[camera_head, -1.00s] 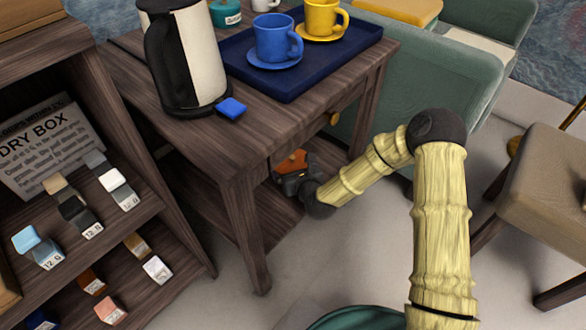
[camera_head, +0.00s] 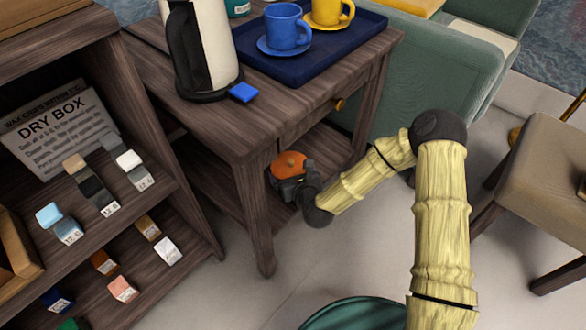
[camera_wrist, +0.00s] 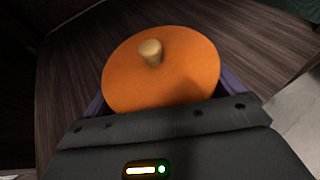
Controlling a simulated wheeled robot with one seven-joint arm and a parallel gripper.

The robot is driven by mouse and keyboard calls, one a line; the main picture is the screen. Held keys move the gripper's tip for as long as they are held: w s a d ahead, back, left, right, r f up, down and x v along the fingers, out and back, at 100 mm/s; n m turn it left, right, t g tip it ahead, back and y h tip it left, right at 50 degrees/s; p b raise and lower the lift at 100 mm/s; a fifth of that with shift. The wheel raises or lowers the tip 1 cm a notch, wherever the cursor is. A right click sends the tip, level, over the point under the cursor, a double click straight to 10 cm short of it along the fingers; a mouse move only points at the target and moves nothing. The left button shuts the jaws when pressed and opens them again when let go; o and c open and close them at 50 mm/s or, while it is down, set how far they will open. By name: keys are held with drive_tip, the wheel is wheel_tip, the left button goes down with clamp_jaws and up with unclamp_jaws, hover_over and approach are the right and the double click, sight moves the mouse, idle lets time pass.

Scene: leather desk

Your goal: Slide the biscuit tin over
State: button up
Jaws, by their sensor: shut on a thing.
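The biscuit tin is round with an orange lid and a small tan knob; in the wrist view the tin (camera_wrist: 165,80) fills the middle, right in front of my gripper (camera_wrist: 162,105). In the head view the tin (camera_head: 290,163) is on the lower shelf (camera_head: 237,213) of the wooden side table. My gripper (camera_head: 287,182) reaches in under the tabletop and is shut on the tin, with a purple finger on each side of it in the wrist view. The tin's lower part is hidden by my gripper.
The side table's front leg (camera_head: 259,220) stands close left of my gripper. Above are a drawer knob (camera_head: 338,104), a kettle (camera_head: 200,50) and a blue tray (camera_head: 290,80) with cups. A stool (camera_head: 545,185) is at right. The shelf right of the tin looks clear.

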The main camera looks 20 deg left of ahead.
drive_tip(key=shift+s, duration=0.15)
drive_tip(key=o, duration=0.7)
drive_tip(key=shift+d, duration=0.1)
drive_tip(key=p+v, duration=1.3)
drive_tip(key=v, duration=0.4)
drive_tip(key=shift+s+d, duration=0.1)
drive_tip(key=shift+s, duration=0.05)
